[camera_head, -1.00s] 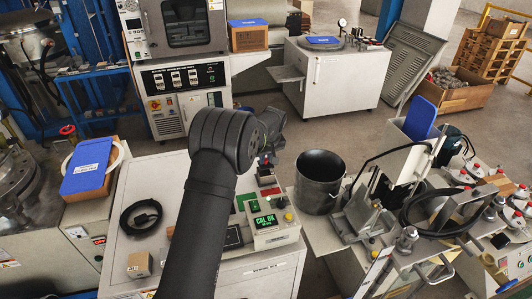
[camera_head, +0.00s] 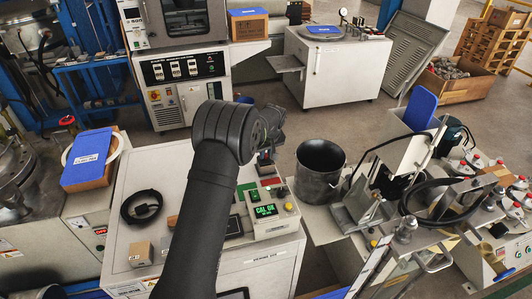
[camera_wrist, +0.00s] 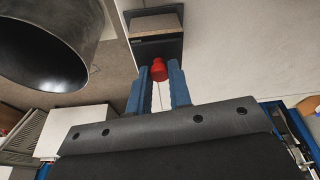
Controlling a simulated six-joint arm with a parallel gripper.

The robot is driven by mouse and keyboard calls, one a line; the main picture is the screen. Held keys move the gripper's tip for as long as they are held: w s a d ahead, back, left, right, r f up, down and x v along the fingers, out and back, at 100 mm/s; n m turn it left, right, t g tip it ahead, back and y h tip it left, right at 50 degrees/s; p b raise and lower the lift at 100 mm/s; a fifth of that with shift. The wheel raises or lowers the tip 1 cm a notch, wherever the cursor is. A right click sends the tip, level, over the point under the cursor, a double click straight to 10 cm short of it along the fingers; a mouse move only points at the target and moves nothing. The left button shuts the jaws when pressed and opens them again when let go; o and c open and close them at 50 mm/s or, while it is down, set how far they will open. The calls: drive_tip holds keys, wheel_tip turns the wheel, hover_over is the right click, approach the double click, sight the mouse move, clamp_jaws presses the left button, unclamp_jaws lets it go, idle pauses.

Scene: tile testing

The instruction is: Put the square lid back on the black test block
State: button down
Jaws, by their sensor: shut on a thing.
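My gripper (camera_wrist: 157,85) is shut on a red knob (camera_wrist: 159,69), seen between its blue fingertips in the wrist view. A dark block-like shape (camera_wrist: 147,50) with a tan strip (camera_wrist: 155,23) lies just beyond the knob. I cannot tell how much of this shape is the square lid and how much is the black test block. In the head view my gripper (camera_head: 265,158) is small and partly hidden by my arm, over the back right part of the white bench (camera_head: 185,170). The contact between lid and block is not clear.

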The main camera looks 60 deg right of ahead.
drive_tip(key=shift+f, duration=0.25)
idle(0.4)
drive_tip(key=c, duration=0.8)
unclamp_jaws()
drive_tip(key=shift+c, duration=0.2)
drive_tip(key=shift+r, duration=3.05)
drive_tip(key=shift+f, duration=2.9)
drive_tip(key=shift+r, duration=0.1)
